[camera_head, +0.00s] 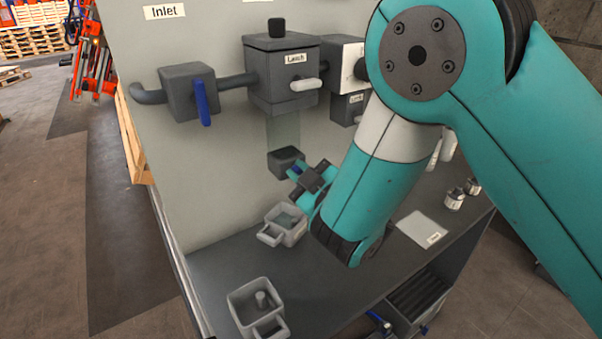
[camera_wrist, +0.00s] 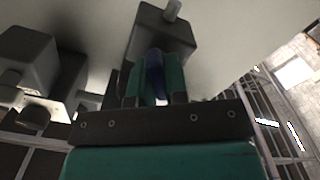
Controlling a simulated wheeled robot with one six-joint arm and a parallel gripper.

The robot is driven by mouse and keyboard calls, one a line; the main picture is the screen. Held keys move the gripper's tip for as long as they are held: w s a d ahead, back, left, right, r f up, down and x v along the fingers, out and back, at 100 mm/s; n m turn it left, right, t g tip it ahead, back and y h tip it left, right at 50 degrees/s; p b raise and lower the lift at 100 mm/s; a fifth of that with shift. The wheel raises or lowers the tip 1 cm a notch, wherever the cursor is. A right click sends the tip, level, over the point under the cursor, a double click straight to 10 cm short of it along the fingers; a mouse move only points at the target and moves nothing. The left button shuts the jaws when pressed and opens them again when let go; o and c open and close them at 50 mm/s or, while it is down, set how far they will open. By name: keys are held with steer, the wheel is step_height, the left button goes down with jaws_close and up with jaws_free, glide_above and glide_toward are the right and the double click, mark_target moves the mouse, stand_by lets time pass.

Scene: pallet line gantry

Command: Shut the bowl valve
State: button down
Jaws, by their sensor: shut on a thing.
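The bowl valve is a small dark grey box (camera_head: 286,160) low on the panel, below a clear tube. It also shows in the wrist view as a grey block (camera_wrist: 165,35) with a short pipe stub. Its blue handle (camera_wrist: 154,72) stands between the teal fingers of my gripper (camera_wrist: 156,82), which is shut on it. In the head view my gripper (camera_head: 297,173) is at the front of the valve box, and only a little of the blue shows. The fingers and wrist hide most of the handle.
A grey handled cup (camera_head: 285,222) sits just below my gripper. Another cup (camera_head: 256,308) with a peg inside stands on the counter's front left. Above are the inlet valve with its blue handle (camera_head: 202,103) hanging down and the latch box (camera_head: 283,78). A white pad (camera_head: 419,229) lies right.

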steer(key=n, duration=0.5)
steer(key=shift+s+a+f+n, duration=0.1)
steer(key=shift+n, duration=0.2)
steer(key=n, duration=0.5)
steer(key=shift+f+n, duration=0.15)
steer(key=shift+n, duration=0.15)
steer(key=c, duration=1.1)
jaws_free()
steer(key=shift+s+b, duration=0.1)
steer(key=shift+b, duration=0.2)
